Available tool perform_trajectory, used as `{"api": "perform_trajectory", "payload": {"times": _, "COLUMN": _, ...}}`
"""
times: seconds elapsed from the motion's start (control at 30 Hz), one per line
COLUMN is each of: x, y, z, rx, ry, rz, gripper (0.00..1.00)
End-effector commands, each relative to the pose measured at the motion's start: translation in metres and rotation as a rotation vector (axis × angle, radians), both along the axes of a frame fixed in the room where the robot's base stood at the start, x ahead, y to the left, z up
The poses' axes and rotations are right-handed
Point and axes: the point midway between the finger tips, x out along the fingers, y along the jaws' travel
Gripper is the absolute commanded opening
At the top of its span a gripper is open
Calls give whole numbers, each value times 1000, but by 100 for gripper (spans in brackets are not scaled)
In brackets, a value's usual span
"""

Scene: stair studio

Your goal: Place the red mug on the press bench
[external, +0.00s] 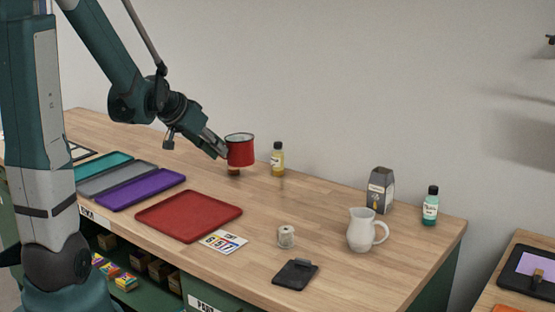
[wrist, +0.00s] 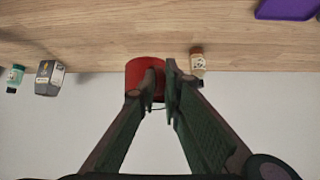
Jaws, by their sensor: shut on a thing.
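The red mug (external: 240,152) is upright, held above the back part of the long wooden bench (external: 320,205). My gripper (external: 222,152) is shut on the mug from its left side in the external view. In the wrist view my gripper's fingertips (wrist: 162,74) overlap the red mug (wrist: 134,74) and hide part of it. A second wooden bench (external: 505,275) shows at the lower right, cut off by the frame. No readable label shows which one is the press bench.
A yellow bottle (external: 277,160), grey carton (external: 381,190), teal bottle (external: 431,206) and white pitcher (external: 362,230) stand to the right. A red tray (external: 188,215) lies in front. A black-framed board (external: 512,279) occupies the second bench.

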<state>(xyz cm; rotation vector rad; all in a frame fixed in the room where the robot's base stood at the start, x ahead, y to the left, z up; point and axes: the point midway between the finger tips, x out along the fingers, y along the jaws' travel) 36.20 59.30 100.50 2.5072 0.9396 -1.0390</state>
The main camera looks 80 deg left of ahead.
Motion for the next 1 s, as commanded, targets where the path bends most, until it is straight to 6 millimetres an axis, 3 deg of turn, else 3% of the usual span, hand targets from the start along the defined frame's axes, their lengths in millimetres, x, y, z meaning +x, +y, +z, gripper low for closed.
{"api": "perform_trajectory", "payload": {"times": 0.47, "x": 99, "y": -41, "z": 0, "rx": 0, "ry": 0, "rz": -147, "gripper": 0}}
{"api": "perform_trajectory", "payload": {"times": 1.0, "x": 205, "y": -107, "z": -1, "rx": 0, "ry": 0, "rz": -313, "gripper": 0}}
